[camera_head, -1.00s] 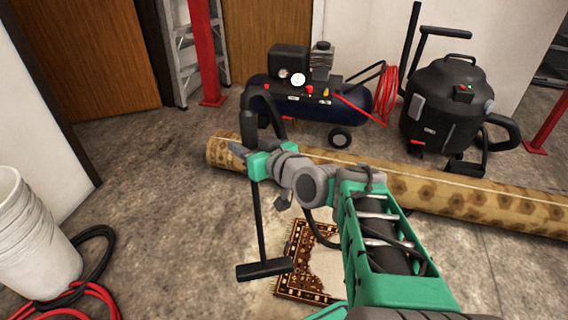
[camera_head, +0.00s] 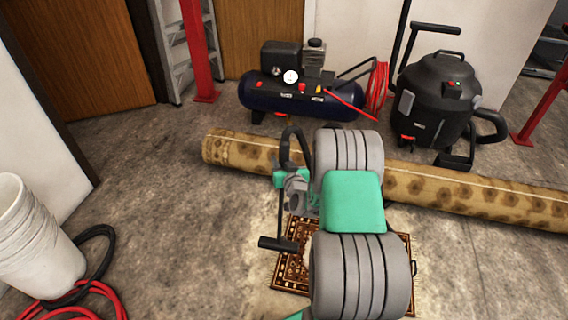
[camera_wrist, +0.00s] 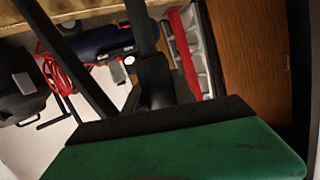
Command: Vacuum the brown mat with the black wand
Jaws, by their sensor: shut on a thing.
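The black wand (camera_head: 280,215) hangs close to upright, with its hooked handle at the top and its flat crosswise head at the bottom. My gripper (camera_head: 284,180) is shut on the wand below the handle. The wand head overlaps the left side of the brown patterned mat (camera_head: 288,277); I cannot tell whether it touches. My arm hides much of the mat's middle. Pale dust shows on the floor around the mat. In the wrist view, a green part of my gripper (camera_wrist: 185,150) fills the bottom and the black wand (camera_wrist: 155,82) stands behind it.
A rolled rug (camera_head: 455,195) lies across the floor behind the mat. Behind it stand an air compressor (camera_head: 300,98) and a black vacuum (camera_head: 435,105). White buckets (camera_head: 35,245) and a red hose (camera_head: 75,302) are at left. Floor left of the mat is clear.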

